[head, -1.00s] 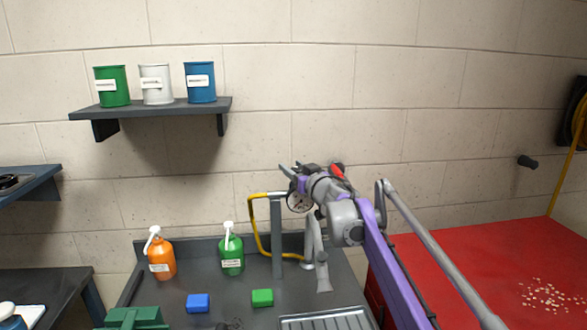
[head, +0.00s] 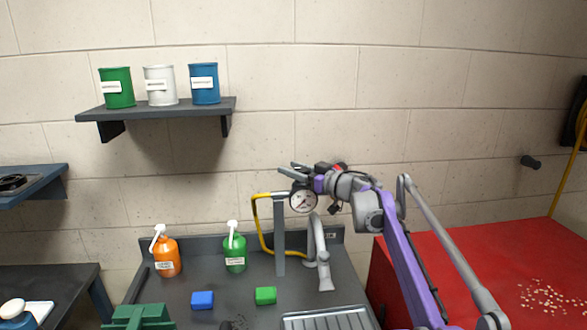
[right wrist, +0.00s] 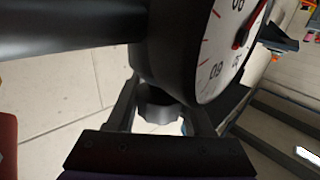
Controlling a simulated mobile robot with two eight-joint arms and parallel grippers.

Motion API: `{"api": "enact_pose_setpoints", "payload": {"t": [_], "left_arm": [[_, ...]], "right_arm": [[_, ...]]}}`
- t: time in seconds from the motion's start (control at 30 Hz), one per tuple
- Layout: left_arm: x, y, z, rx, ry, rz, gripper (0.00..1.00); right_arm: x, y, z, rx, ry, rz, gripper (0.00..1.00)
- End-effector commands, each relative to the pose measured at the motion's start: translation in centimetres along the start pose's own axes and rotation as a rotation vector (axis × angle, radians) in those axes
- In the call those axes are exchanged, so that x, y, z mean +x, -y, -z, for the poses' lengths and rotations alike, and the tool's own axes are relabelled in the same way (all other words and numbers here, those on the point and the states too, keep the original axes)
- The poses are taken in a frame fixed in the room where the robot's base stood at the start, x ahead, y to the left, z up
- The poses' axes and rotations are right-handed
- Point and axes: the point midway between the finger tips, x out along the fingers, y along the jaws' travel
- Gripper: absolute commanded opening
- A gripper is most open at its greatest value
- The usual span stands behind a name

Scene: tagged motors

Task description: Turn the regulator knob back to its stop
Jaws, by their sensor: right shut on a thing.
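The regulator's round white gauge (head: 303,200) is at the top of a grey post (head: 279,235) with a yellow hose (head: 259,228). In the right wrist view the gauge face (right wrist: 228,55), with its red needle, fills the upper middle. The grey scalloped regulator knob (right wrist: 160,106) shows just below the gauge housing. My right gripper (head: 292,171) is at the regulator, its fingers on either side of the knob and shut on it. In the head view the knob is hidden or too small to tell. My left gripper is not in view.
A grey tap (head: 320,255) stands right beside the post. An orange bottle (head: 167,256), a green bottle (head: 235,250), a blue block (head: 203,300) and a green block (head: 265,295) are on the dark bench. A red surface (head: 450,262) lies to the right.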

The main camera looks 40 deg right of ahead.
Motion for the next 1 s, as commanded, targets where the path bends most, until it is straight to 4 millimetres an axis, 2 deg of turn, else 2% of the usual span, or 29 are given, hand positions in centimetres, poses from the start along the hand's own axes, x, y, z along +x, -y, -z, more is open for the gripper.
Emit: {"api": "enact_pose_setpoints", "payload": {"t": [0.07, 0.1, 0.27, 0.63, 0.77, 1.0], "left_arm": [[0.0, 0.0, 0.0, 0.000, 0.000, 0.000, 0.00], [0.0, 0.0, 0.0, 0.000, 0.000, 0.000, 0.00], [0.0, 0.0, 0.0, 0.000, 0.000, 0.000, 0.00], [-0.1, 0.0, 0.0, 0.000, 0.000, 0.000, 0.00], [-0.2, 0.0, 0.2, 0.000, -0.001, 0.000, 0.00], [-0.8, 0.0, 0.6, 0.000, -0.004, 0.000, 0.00]], "right_arm": [[0.0, 0.0, 0.1, 0.002, -0.002, -0.001, 0.00], [0.0, 0.0, 0.1, 0.002, -0.002, -0.001, 0.53], [0.0, 0.0, 0.0, 0.001, -0.001, -0.001, 0.81], [0.0, 0.0, 0.6, 0.000, -0.001, -0.002, 0.81], [0.0, 0.0, 2.5, 0.000, -0.001, -0.002, 0.81], [0.0, -0.1, 7.3, 0.000, -0.001, -0.002, 0.81]]}}
